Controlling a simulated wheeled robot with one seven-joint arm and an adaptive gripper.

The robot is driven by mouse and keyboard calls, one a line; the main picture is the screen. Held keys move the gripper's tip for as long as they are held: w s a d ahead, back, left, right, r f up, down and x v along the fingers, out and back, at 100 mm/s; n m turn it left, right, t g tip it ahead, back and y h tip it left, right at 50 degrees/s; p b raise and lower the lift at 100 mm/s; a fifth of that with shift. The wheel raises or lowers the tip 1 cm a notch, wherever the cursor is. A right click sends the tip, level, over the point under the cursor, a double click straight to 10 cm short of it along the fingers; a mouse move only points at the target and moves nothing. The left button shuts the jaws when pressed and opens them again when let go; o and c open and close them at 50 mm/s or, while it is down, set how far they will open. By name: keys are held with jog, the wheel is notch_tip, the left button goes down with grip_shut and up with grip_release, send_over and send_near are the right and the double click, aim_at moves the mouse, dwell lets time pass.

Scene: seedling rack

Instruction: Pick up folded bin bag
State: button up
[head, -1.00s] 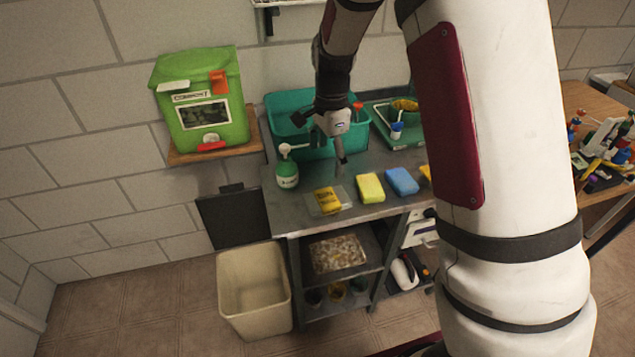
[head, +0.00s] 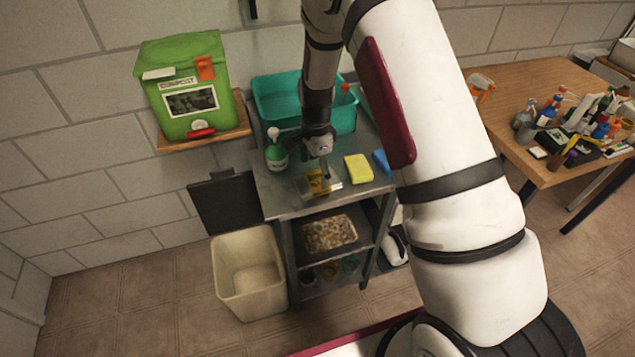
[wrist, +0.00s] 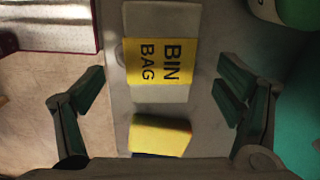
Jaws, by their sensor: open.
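The folded bin bag (wrist: 141,18) is a flat, pale packet with a yellow band printed "BIN BAG". It lies on the grey metal bench top (wrist: 206,100). In the head view its yellow band (head: 317,182) shows near the bench's front edge, partly hidden by my gripper. My gripper (wrist: 156,92) is open and empty in the wrist view, its fingers wide apart on either side of the picture. The bag lies between and ahead of the fingers, apart from them. In the head view my gripper (head: 323,165) is just above the bag.
A yellow sponge (head: 358,168) and a blue sponge (head: 383,162) lie to the right. A green pump bottle (head: 276,155) stands left, with a teal tub (head: 275,92) behind. A cream bin (head: 248,275) stands on the floor below. A green compost caddy (head: 188,85) sits on a wall shelf.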

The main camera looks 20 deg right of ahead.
aim_at(317, 180)
jog(key=shift+d+f+p, duration=0.1)
jog(key=shift+f+p, duration=0.2)
jog(key=shift+f, duration=1.4)
jog(key=c, duration=1)
jog(key=shift+r, duration=0.15)
